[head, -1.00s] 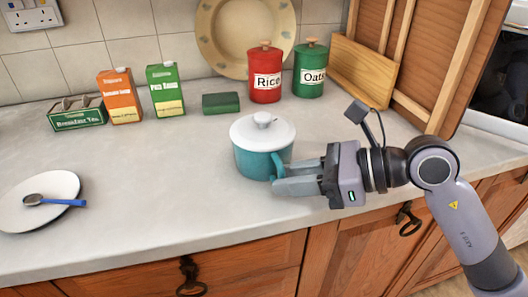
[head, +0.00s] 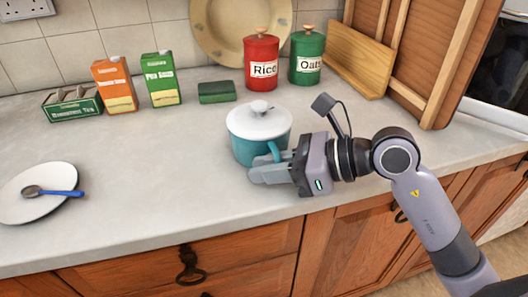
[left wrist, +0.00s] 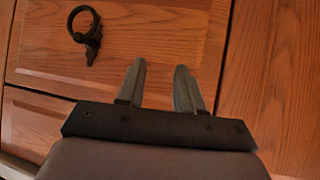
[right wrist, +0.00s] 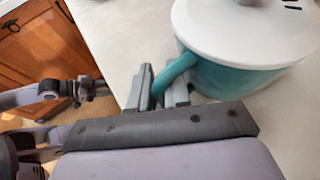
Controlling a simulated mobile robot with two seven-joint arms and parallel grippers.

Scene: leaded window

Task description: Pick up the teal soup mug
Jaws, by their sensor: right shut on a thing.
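The teal soup mug (head: 250,150) stands upright on the counter with a white lid (head: 260,118) on it. It also shows in the right wrist view (right wrist: 230,78), at the upper right. My right gripper (head: 262,172) is at the mug's near right side. Its fingers (right wrist: 163,78) are shut on the teal handle (right wrist: 172,75), one on each side of it. The handle is partly hidden by the fingers. My left gripper (left wrist: 160,72) is open and empty in front of the wooden cabinet fronts. It is not in the head view.
A red rice canister (head: 261,68), a green oats canister (head: 306,62) and a green block (head: 216,92) stand behind the mug. Cartons stand at back left. A plate (head: 18,205) with a spoon (head: 50,192) lies at left. The counter (head: 150,165) between is clear.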

